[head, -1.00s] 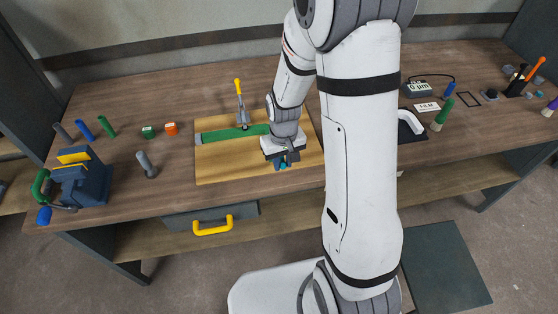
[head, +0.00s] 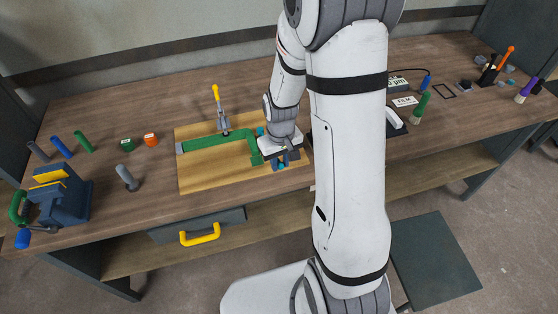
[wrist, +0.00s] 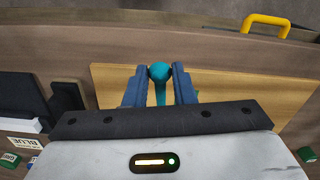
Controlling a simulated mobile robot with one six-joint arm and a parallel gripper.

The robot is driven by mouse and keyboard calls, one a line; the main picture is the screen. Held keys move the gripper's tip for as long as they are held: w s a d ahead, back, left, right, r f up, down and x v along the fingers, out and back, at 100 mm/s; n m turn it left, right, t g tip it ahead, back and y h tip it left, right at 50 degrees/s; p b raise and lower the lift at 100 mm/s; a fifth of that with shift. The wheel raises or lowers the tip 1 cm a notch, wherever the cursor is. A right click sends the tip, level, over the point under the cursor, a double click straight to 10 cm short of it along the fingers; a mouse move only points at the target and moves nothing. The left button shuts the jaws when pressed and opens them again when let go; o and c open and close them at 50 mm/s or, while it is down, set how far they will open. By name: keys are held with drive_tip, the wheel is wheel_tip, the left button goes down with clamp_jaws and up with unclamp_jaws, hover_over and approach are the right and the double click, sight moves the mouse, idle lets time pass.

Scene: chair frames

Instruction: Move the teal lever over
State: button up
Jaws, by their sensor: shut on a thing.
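The teal lever (wrist: 159,72) shows in the wrist view as a round knob on a short stem between my two blue fingers. My gripper (wrist: 159,78) is shut on the knob. In the head view my gripper (head: 280,162) is low over the right part of the wooden board (head: 205,178), with a bit of teal at its fingertips. Another small teal part (head: 260,131) shows just behind the gripper. The lever's base and pivot are hidden by my gripper. A green angled piece (head: 215,143) lies on the board to the left.
A yellow-tipped upright clamp (head: 219,105) stands at the board's back edge. A blue vise (head: 60,195), a grey peg (head: 126,178) and small blocks are to the left. A dark pad with a white piece (head: 396,122) is to the right. A drawer handle (head: 200,235) juts out at the front.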

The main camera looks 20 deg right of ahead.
drive_tip(key=shift+w+d, duration=0.2)
drive_tip(key=shift+d, duration=0.6)
drive_tip(key=shift+w+d, duration=0.2)
drive_tip(key=shift+d, duration=0.65)
drive_tip(key=shift+w+d, duration=0.2)
drive_tip(key=shift+d, duration=0.6)
drive_tip(key=shift+d, duration=0.1)
drive_tip(key=shift+w+d, duration=0.5)
drive_tip(key=shift+d, duration=0.4)
drive_tip(key=o, duration=0.9)
drive_tip(key=shift+c, duration=0.2)
wheel_tip(320, 180, up, 8)
drive_tip(key=b, duration=0.1)
